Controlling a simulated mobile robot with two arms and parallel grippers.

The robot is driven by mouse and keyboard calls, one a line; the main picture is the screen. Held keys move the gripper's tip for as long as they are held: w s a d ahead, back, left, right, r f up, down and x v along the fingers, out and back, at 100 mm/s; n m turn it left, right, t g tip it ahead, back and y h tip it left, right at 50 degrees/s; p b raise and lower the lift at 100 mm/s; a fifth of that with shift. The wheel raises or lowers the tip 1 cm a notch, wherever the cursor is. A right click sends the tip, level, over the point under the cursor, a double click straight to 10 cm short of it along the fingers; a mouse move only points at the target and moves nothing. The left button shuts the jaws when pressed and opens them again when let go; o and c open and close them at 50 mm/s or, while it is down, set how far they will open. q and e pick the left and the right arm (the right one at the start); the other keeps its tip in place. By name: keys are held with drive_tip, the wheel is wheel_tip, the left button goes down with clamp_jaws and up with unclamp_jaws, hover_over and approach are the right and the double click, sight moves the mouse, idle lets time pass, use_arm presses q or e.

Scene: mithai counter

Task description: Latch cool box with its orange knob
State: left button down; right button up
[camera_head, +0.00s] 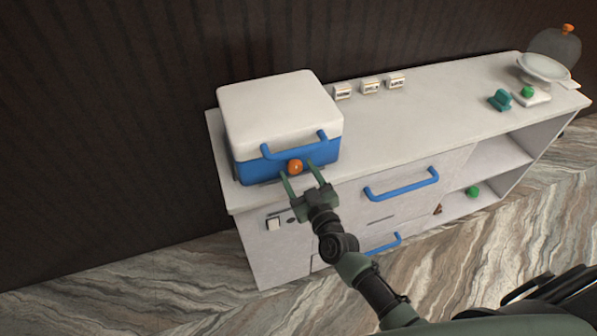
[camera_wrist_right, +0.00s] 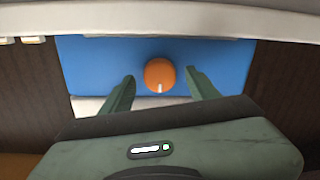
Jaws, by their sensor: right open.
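The cool box (camera_head: 240,161) stands at the left end of the counter, with a blue body and a white lid (camera_head: 280,108) that lies closed on top. My left gripper is in neither view.
The white counter (camera_head: 440,113) carries several small label blocks (camera_head: 370,86) behind, and a green piece (camera_head: 500,100) and a scale with a white dish (camera_head: 543,68) at the far right. Blue drawer handles (camera_head: 401,186) stick out of its front. The counter's middle is clear.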

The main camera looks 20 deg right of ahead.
clamp_jaws()
drive_tip(key=shift+m, duration=0.3)
drive_tip(key=m+b, duration=0.1)
drive_tip(key=m, duration=0.2)
drive_tip(key=shift+f+m, duration=0.1)
drive_tip(key=shift+m, duration=0.2)
drive_tip(key=m+b, duration=0.1)
drive_tip(key=m, duration=0.3)
drive_tip(key=shift+f+m, duration=0.1)
drive_tip(key=shift+m, duration=0.2)
drive_tip(key=m, duration=0.2)
drive_tip(key=m+b, duration=0.1)
drive_tip(key=m, duration=0.1)
drive_tip(key=shift+d+m+t+h, duration=0.1)
drive_tip(key=shift+m+t+h, duration=0.2)
drive_tip(key=shift+m, duration=0.1)
drive_tip(key=shift+m+b, duration=0.7)
drive_tip(key=shift+m, duration=1.7)
